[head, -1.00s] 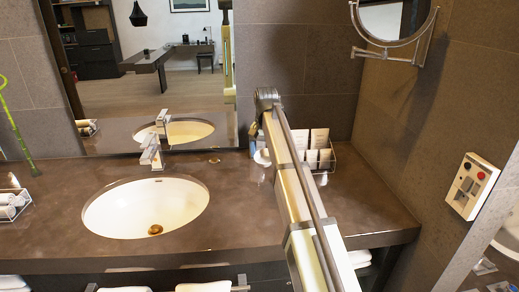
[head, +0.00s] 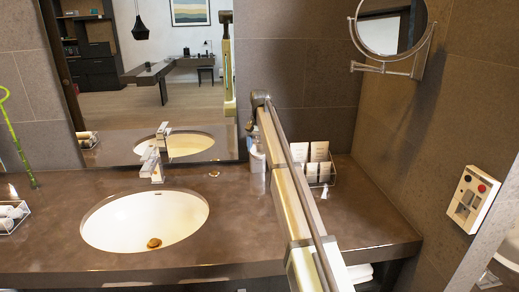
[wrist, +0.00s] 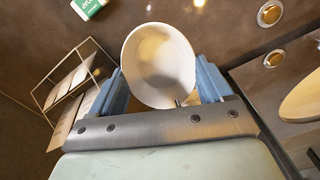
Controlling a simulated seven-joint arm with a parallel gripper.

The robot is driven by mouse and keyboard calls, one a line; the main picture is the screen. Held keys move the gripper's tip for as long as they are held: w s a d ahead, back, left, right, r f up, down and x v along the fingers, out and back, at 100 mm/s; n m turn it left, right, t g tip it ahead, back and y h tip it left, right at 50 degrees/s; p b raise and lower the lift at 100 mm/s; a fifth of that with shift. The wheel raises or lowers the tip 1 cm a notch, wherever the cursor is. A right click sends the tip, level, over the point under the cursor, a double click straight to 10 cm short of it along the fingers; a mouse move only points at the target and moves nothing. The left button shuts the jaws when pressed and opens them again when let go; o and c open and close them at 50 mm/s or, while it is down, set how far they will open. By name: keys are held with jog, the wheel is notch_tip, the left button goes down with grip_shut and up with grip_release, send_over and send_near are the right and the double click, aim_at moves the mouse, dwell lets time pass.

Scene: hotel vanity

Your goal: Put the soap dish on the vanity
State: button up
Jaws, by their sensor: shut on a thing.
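The soap dish appears as a white, round, hollow dish (wrist: 160,62) in the wrist view. My gripper (wrist: 163,84) is shut on it, with one blue finger at each side. The dish's opening faces the wrist camera. In the head view, my arm hides most of the gripper. A whitish thing (head: 257,160) shows just left of the arm there, probably the dish, but I cannot tell for sure. The vanity (head: 215,225) is a brown stone counter. I cannot tell whether the dish touches it.
A sink (head: 145,220) and tap (head: 152,165) are to the left. A wire rack with cards (head: 320,165) stands right of my arm; it also shows in the wrist view (wrist: 72,85). A green-and-white item (wrist: 88,7) lies near the rack. The counter's right front is clear.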

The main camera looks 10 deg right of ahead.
aim_at(259, 152)
jog(key=shift+w+f, duration=0.2)
jog(key=shift+w, duration=0.3)
jog(key=shift+w+f, duration=0.2)
jog(key=shift+w, duration=0.25)
jog(key=shift+f, duration=0.35)
jog(key=shift+f, duration=0.2)
jog(key=o, duration=1)
jog(key=shift+o, duration=0.2)
notch_tip(259, 152, up, 12)
jog(key=shift+r, duration=0.2)
